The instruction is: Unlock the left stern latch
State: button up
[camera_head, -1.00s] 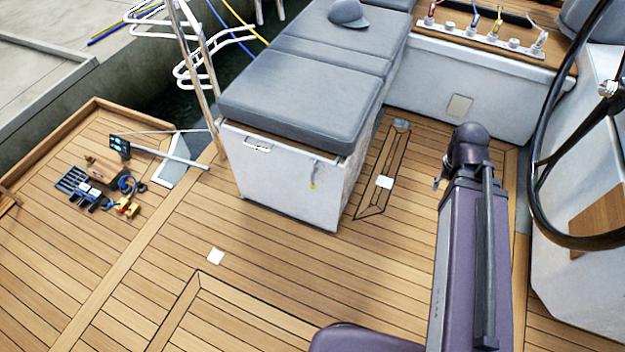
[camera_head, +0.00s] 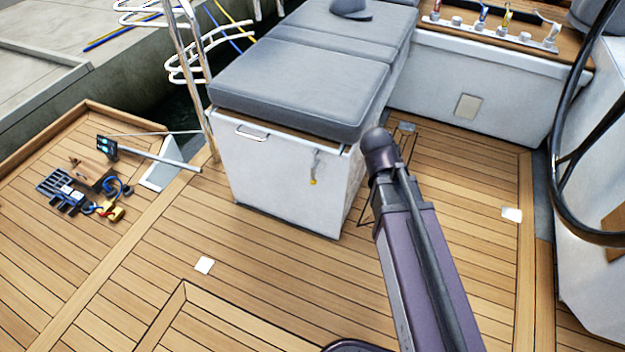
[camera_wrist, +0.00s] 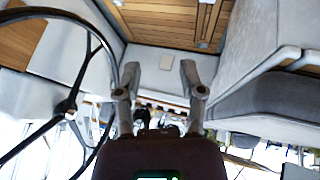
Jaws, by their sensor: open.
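A grey-cushioned white bench locker (camera_head: 285,185) stands in the middle of the head view. On its end face are a metal handle (camera_head: 251,133) at upper left and a small hanging metal fitting with a yellow tip (camera_head: 315,168) near the right corner. I cannot tell for certain which is the left stern latch, or whether it is locked. In the head view my arm rises right of the locker and hides my gripper. In the wrist view my gripper (camera_wrist: 160,73) is open with nothing between its two fingers; the cushioned seat (camera_wrist: 270,100) is to its right.
A steering wheel (camera_head: 563,170) stands at the right. Rope and gear (camera_head: 85,190) lie on the left deck near a metal rail (camera_head: 190,70).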

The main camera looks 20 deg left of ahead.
jog(key=a+f+t+b, duration=0.2)
jog(key=a+f+b, duration=0.35)
jog(key=a, duration=0.25)
jog(key=a+f+t+b, duration=0.3)
jog(key=a+f+b, duration=0.1)
jog(key=a+b, duration=0.35)
jog(key=t+y+b, duration=0.3)
jog(key=b, duration=0.5)
send_near(312, 169)
jog(key=s, duration=0.2)
jog(key=shift+s+a+f+n, duration=0.1)
jog(key=shift+s+a+n, duration=0.1)
jog(key=shift+n, duration=0.1)
jog(key=shift+w, duration=0.1)
jog(key=shift+b+x, duration=2.8)
jog(key=shift+x, duration=4.05)
grip_shut()
jog(key=shift+a, duration=0.1)
